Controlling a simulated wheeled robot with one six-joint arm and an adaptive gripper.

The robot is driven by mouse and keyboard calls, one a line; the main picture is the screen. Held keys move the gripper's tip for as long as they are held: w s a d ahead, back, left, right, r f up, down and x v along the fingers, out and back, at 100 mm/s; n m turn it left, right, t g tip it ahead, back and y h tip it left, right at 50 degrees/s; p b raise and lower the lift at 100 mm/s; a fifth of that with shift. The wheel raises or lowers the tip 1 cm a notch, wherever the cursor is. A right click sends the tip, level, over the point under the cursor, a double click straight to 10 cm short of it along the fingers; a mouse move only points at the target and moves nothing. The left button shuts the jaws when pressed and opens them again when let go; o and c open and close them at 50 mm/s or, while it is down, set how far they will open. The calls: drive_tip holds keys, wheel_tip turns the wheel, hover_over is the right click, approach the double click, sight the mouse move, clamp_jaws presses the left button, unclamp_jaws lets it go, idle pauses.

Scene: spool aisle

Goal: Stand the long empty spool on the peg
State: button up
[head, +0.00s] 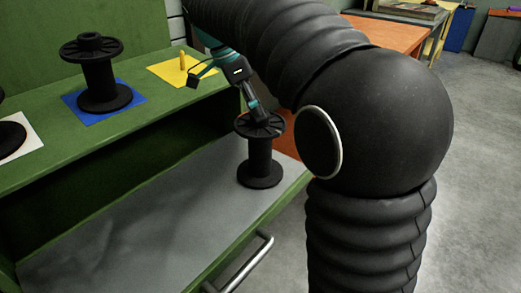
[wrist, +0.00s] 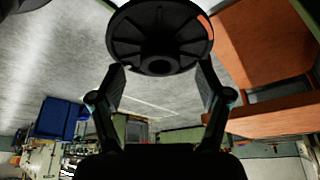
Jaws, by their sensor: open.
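A long, empty black spool (head: 260,160) stands upright on the grey lower deck in the head view. Its ribbed round end fills the top middle of the wrist view (wrist: 160,38). My gripper (head: 258,116) is at the spool's upper flange, coming down from above at a tilt. In the wrist view my gripper (wrist: 161,70) is open, with one finger on each side below the flange's hub. I cannot tell whether the fingers touch the spool. A short yellow peg (head: 182,61) stands on a yellow square (head: 166,72) on the green upper shelf.
Another black spool (head: 100,78) stands on a blue square (head: 72,103) on the green shelf (head: 60,140). A third black spool (head: 8,135) is cut off at the left edge, on a white square. A metal handle (head: 248,262) is at the front. The grey deck (head: 120,225) left of the long spool is clear.

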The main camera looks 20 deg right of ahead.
drive_tip(key=shift+x, duration=1.15)
clamp_jaws()
drive_tip(key=shift+r, duration=0.15)
